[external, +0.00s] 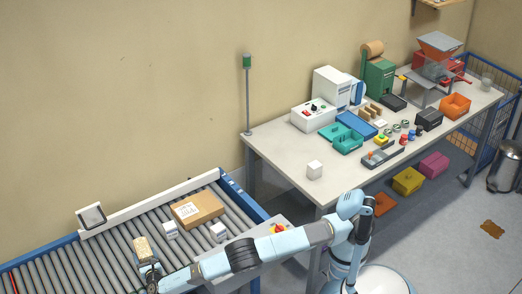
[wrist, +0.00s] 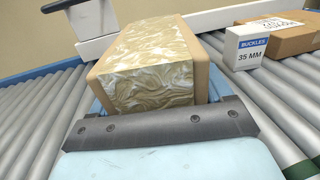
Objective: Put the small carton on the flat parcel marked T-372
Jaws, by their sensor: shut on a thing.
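The small carton (wrist: 148,72), a tan box with a marbled cream-and-olive near face, is in my gripper (wrist: 158,122). The gripper is shut on it, and the grey jaw edge crosses its lower front. In the external view the carton (external: 141,247) is at the lower left over the roller conveyor, just beyond my gripper (external: 149,270). I cannot tell how far it is above the rollers. A brown flat parcel (external: 197,209) with a white label lies on the conveyor to its right. It also shows at the wrist view's upper right (wrist: 288,38); its marking is not legible.
A white box marked BUCKLES 35 MM (wrist: 246,46) stands in front of the parcel. Another white box (external: 218,231) is to the right on the conveyor (external: 75,262). A white rail (external: 150,203) runs along the back, with a dark-faced panel (external: 91,216) at its left.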

